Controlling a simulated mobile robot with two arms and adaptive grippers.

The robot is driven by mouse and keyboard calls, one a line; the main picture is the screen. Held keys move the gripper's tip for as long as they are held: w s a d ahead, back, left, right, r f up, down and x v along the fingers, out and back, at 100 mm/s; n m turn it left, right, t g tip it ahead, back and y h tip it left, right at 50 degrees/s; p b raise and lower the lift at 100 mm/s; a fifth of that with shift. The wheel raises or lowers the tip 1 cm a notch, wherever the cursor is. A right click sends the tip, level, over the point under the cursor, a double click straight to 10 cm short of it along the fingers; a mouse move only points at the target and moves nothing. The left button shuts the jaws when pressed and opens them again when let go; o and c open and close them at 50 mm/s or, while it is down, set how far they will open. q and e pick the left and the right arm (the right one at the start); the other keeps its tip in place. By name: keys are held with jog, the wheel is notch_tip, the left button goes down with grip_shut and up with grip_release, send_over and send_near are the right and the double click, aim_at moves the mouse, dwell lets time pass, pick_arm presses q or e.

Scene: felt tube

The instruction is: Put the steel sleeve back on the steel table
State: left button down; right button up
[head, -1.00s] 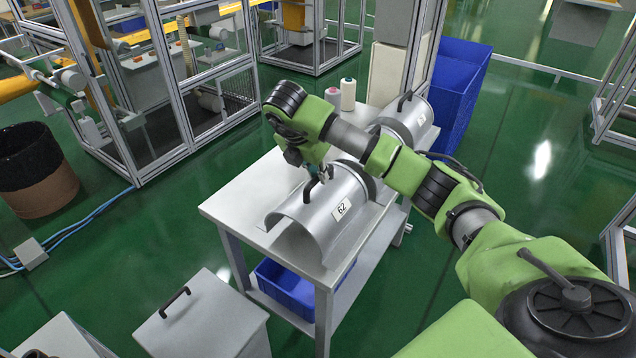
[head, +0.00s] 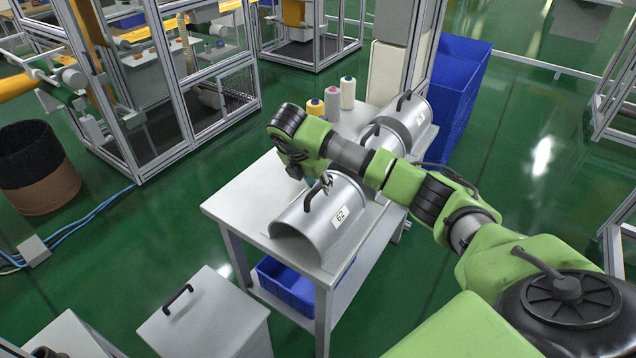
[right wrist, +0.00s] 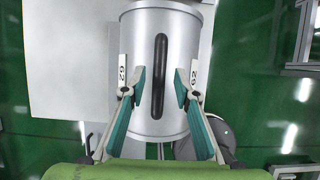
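The steel sleeve (head: 322,222) is a half-round grey shell with a "62" label and a black handle (head: 312,198). It rests upright on the front part of the steel table (head: 236,200). My right gripper (head: 325,182) is above and just behind the handle, partly hidden by my wrist. In the right wrist view, its fingers (right wrist: 160,75) are spread on both sides of the handle (right wrist: 160,62) with gaps, and hold nothing. The sleeve (right wrist: 182,30) lies beneath them. My left gripper is not in view.
A second sleeve (head: 412,120) and several thread cones (head: 332,103) stand at the table's back. A blue bin (head: 290,283) is on the lower shelf. A grey lidded box (head: 202,312) stands in front. Large blue crates (head: 462,90) are behind the table.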

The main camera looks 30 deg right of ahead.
jog(key=shift+r, duration=0.1)
jog(key=b+v, duration=0.3)
jog(key=v, duration=0.4)
jog(key=shift+a+r, duration=0.15)
jog(key=p+v, duration=0.2)
jog(key=v, duration=0.2)
jog(key=shift+r, duration=0.25)
jog(key=shift+f, duration=0.1)
